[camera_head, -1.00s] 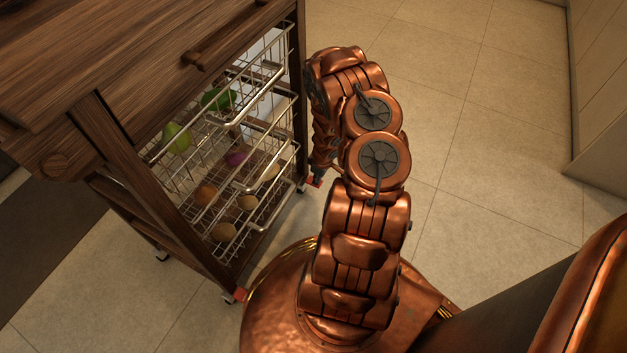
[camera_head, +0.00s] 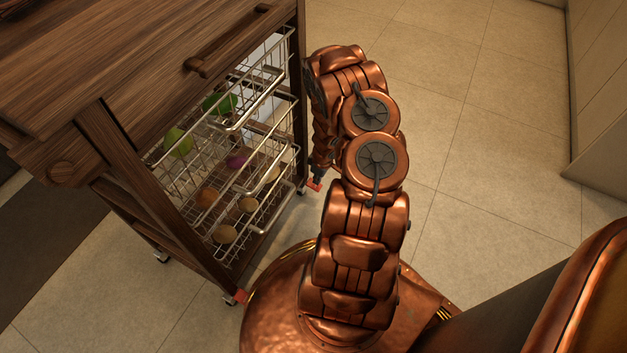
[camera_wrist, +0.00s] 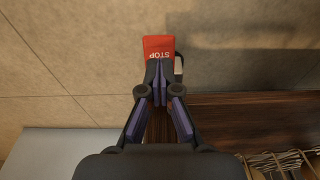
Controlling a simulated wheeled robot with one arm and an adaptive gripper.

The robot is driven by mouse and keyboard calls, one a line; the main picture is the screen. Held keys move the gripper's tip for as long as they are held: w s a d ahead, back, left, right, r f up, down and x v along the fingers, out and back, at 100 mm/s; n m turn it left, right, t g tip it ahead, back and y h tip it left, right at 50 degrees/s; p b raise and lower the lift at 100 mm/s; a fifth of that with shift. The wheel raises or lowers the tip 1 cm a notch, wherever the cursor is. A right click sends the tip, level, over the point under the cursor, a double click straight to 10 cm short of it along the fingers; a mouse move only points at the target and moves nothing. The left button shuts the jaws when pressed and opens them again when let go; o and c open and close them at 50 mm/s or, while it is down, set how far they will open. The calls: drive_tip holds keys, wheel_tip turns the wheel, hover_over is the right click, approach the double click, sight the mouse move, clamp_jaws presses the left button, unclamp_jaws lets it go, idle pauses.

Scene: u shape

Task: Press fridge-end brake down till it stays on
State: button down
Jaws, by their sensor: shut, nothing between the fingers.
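A red brake pedal marked STOP (camera_wrist: 158,46) is at the top middle of the wrist view, over the tiled floor. My gripper (camera_wrist: 157,84) is shut and empty, pointing at it. Its fingertips overlap the pedal's near edge in the picture; I cannot tell whether they touch it. In the head view this pedal (camera_head: 314,185) shows as a small red patch at the cart's far caster, just below my gripper (camera_head: 318,174), which my arm largely hides. How far down the pedal is cannot be told.
The wooden cart (camera_head: 120,70) stands on the left, with wire baskets (camera_head: 225,170) of produce in its side. Another red brake pedal (camera_head: 238,297) is at its near caster, close to my base. Open tiled floor (camera_head: 500,140) lies right of my arm, with a pale cabinet wall (camera_head: 600,90) beyond.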

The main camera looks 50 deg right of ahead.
sight(317, 186)
wheel_tip(317, 186, up, 7)
drive_tip(key=p, duration=0.5)
drive_tip(key=shift+f, duration=0.2)
idle(0.4)
